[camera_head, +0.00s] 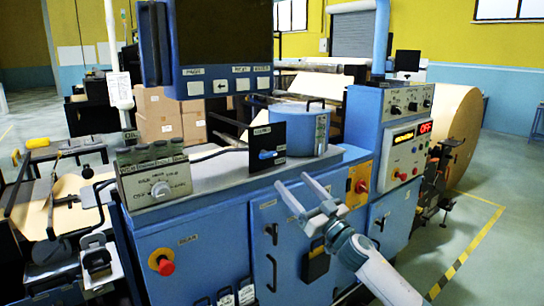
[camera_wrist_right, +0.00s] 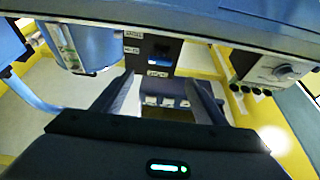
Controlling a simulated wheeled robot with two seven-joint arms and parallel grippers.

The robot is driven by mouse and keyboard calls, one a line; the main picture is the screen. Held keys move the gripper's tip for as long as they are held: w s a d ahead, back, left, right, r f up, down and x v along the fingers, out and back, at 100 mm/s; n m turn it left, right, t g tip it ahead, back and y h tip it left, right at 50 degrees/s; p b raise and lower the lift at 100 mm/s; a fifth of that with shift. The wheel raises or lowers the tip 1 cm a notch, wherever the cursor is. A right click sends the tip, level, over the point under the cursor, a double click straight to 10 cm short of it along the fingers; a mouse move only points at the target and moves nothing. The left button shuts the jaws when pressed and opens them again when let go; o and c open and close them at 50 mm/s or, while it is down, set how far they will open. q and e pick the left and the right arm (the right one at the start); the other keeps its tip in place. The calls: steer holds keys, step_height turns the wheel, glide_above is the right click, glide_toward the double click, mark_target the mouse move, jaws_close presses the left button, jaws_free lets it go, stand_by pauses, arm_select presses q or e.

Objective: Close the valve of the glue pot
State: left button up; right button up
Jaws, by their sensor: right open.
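The glue pot (camera_head: 305,128) is a blue cylinder with a black handle on its lid, standing on the blue machine's top. Beside it is a black upright valve panel (camera_head: 264,140) with small white labels. The valve's blue lever (camera_head: 267,155) lies roughly sideways across it. My right gripper (camera_head: 292,180) is open and empty, in front of and below the panel, apart from the lever. In the right wrist view the panel (camera_wrist_right: 153,42) and blue lever (camera_wrist_right: 158,59) appear beyond and between the open fingers (camera_wrist_right: 160,84). I cannot make out my left gripper.
A grey control box with a dial (camera_head: 158,184) stands on the machine's left end. A large dark screen panel (camera_head: 222,40) hangs above. A red knob (camera_head: 166,266) sits on the front face. A control cabinet (camera_head: 405,140) rises right of the pot.

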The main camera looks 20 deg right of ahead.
mark_target(270, 157)
steer(key=p+x, duration=0.2)
steer(key=x, duration=0.8)
steer(key=shift+w+r, duration=0.15)
steer(key=shift+r, duration=0.05)
steer(key=shift+p+x, duration=0.3)
steer(key=shift+x, duration=0.65)
steer(key=shift+f, duration=0.1)
steer(key=c, duration=1.1)
